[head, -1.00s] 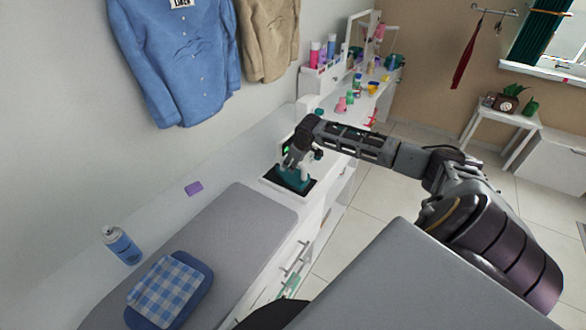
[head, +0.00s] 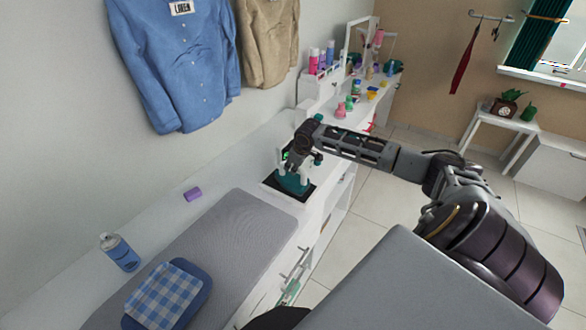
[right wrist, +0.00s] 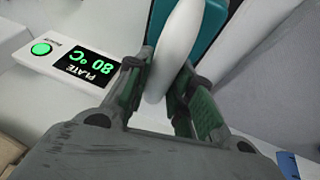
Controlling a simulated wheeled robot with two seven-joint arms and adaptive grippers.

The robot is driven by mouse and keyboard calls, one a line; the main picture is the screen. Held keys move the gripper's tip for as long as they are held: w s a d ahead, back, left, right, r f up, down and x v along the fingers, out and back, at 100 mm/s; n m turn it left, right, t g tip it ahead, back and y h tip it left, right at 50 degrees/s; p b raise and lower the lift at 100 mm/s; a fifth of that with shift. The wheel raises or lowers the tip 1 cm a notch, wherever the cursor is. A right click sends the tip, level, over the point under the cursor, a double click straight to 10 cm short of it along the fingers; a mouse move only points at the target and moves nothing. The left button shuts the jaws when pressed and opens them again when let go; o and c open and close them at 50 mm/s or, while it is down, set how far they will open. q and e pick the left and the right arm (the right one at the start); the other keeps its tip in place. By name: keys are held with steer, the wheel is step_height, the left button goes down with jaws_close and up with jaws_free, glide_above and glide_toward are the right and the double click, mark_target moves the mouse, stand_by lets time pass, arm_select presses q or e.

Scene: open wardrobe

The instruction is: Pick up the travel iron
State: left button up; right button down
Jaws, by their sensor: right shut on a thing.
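The travel iron has a teal body (head: 292,184) and a white handle. It stands on a dark pad (head: 306,194) on the white counter; I cannot tell whether it is lifted. In the right wrist view its white handle (right wrist: 178,40) runs between the fingers, with the teal body behind. My right gripper (head: 300,165) is shut on the handle; its fingers also show in the right wrist view (right wrist: 160,82), one on each side. My left gripper is not in view.
A panel (right wrist: 85,62) beside the iron reads "PLATE 80 °C" in green. Bottles (head: 320,60) stand farther along the counter.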

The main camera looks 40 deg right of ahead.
step_height(320, 180, up, 10)
steer(key=shift+f+b, duration=0.1)
steer(key=shift+b, duration=0.45)
stand_by(1.7)
steer(key=shift+r+p, duration=0.8)
steer(key=shift+p, duration=0.1)
